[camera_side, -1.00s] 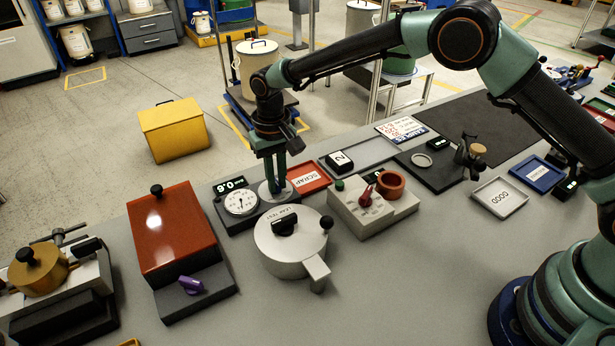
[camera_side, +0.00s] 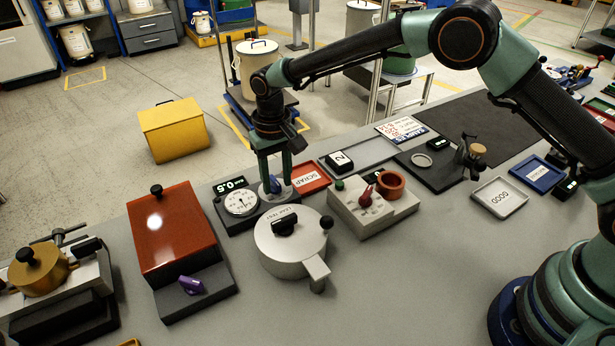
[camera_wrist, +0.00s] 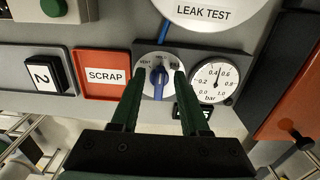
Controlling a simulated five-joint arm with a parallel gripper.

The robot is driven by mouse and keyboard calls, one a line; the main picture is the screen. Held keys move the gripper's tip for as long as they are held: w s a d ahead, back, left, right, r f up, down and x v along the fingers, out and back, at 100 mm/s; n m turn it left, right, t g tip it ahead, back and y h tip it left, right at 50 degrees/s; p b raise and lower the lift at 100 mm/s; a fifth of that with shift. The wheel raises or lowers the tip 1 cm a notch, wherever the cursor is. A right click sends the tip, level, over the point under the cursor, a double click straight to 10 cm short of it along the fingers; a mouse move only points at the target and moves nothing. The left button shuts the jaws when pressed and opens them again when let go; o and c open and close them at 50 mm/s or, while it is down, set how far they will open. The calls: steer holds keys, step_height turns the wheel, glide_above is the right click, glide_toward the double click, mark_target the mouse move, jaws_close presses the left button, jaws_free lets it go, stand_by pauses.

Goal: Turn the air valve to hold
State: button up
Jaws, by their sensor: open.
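The air valve is a blue knob (camera_wrist: 158,82) on a white round dial, set in a dark panel beside a pressure gauge (camera_wrist: 213,82). In the wrist view the knob's length runs nearly up and down the picture. My gripper (camera_wrist: 158,78) is open, with one finger on each side of the knob and gaps between. The knob (camera_side: 275,185) also shows between my gripper's fingers (camera_side: 275,179) in the side view.
A white LEAK TEST drum (camera_side: 287,244) stands just in front of the panel. A red SCRAP tray (camera_side: 308,178) lies beside it. A digital readout (camera_side: 229,185) behind the gauge shows about 0.5. A red box (camera_side: 165,230) stands farther left.

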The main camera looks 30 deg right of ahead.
mark_target(277, 183)
step_height(277, 183, up, 12)
stand_by(0.5)
steer(key=s+d+r+t, duration=0.3)
steer(key=s+d+r, duration=0.5)
steer(key=d+r, duration=0.45)
steer(key=s+d+f+t, duration=0.2)
steer(key=s+d+f, duration=0.2)
steer(key=s+d, duration=0.6)
steer(key=s, duration=0.2)
steer(key=shift+s+t, duration=0.3)
steer(key=shift+s, duration=0.1)
